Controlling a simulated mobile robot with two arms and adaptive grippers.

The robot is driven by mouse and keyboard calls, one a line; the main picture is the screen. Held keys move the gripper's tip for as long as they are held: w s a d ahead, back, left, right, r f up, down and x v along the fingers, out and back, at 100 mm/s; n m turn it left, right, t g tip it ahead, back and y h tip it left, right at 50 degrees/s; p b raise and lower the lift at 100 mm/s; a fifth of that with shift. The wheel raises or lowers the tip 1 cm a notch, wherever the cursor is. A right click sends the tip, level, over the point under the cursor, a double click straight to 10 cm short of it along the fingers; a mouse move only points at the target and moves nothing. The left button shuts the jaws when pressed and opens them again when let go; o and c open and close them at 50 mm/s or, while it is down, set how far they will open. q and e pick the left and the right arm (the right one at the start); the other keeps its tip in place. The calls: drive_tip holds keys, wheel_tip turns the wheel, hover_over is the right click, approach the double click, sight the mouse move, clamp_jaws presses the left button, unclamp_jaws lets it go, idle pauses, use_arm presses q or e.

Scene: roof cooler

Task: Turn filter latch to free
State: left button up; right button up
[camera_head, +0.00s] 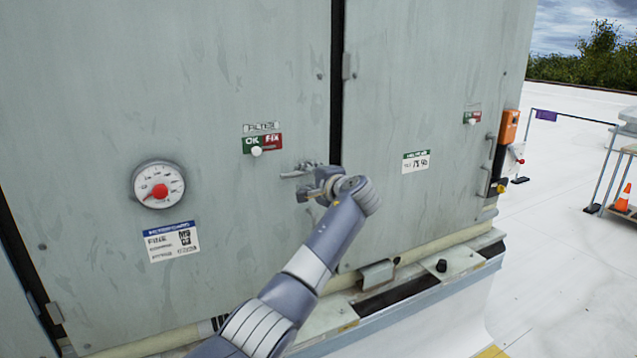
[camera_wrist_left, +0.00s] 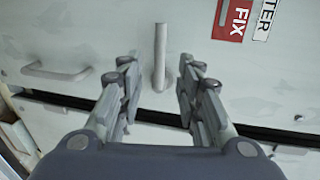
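The filter latch (camera_head: 297,173) is a short grey metal bar on the pale green panel, left of the dark door gap. It lies roughly horizontal in the head view. In the left wrist view the latch (camera_wrist_left: 160,50) stands between the two fingers as seen. My left gripper (camera_head: 307,189) is at the latch in the head view, and its fingers overlap there. The left wrist view shows my left gripper (camera_wrist_left: 160,90) open, with clear space on both sides of the bar. I cannot tell whether a finger touches it. My right gripper is not in view.
A red and green OK/FIX plate (camera_head: 272,143) with a white knob sits above the latch. A round gauge (camera_head: 158,185) is to the left. A fixed U-shaped handle (camera_wrist_left: 57,72) is beside the fingers in the wrist view. An orange box (camera_head: 508,126) is at the cabinet's right edge.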

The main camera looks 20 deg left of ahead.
use_arm(q)
drive_tip(key=v, duration=0.6)
idle(0.3)
